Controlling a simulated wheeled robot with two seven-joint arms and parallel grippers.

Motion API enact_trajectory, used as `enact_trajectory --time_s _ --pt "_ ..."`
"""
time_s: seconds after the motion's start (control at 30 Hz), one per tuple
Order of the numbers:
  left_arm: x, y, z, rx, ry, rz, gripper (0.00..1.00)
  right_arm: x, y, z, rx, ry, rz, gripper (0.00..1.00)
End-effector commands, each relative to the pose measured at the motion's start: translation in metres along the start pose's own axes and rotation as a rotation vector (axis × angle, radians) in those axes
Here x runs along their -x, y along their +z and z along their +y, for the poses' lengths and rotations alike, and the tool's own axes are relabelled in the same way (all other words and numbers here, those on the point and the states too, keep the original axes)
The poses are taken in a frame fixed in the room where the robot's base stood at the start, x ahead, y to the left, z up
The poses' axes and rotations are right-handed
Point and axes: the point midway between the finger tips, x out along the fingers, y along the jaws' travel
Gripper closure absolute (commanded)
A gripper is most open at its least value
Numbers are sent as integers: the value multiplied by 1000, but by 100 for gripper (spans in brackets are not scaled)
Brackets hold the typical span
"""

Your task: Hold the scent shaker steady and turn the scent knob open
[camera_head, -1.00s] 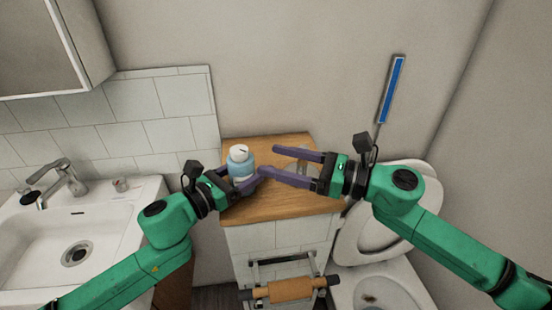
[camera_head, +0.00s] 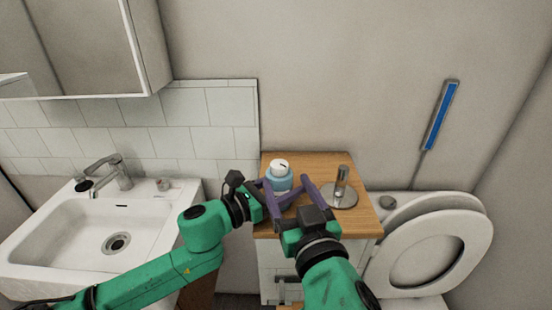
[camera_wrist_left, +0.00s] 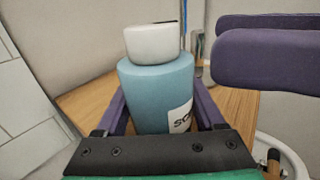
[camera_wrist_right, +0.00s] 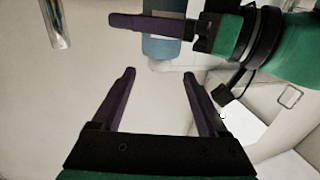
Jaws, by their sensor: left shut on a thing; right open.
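The scent shaker (camera_head: 279,182) is a light blue bottle standing on the wooden counter top, with a white scent knob (camera_head: 279,166) on top. In the left wrist view the shaker (camera_wrist_left: 150,90) is upright, with a partly hidden label and the knob (camera_wrist_left: 152,42) above it. My left gripper (camera_head: 282,197) is shut on the blue body from the left. My right gripper (camera_wrist_right: 159,75) is open and empty, in front of the shaker in the head view. Its purple fingers (camera_wrist_left: 265,58) also show at right in the left wrist view, apart from the knob.
A metal post on a round base (camera_head: 340,194) stands right of the shaker on the wooden counter (camera_head: 310,160). The sink (camera_head: 80,235) is at left, the toilet (camera_head: 435,250) at right.

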Motion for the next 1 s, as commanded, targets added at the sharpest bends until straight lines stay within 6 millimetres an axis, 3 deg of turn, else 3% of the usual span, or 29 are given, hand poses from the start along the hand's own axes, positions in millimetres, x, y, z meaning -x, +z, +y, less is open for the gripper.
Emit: enact_trajectory --time_s 0.2,0.33,0.5,0.7,0.9,1.0 --pt "0 0 0 0 0 -1 95 -58 -2 0 8 2 4 24" --pt "0 0 0 0 0 0 95 -84 -1 1 7 2 3 24" --pt "0 0 0 0 0 0 95 -98 -1 1 6 1 2 24" --pt "0 0 0 0 0 0 95 -98 0 1 6 0 2 24" --pt "0 0 0 0 0 0 95 -98 0 1 6 1 2 100" --pt "0 0 0 0 0 0 95 -98 0 1 7 0 2 100"
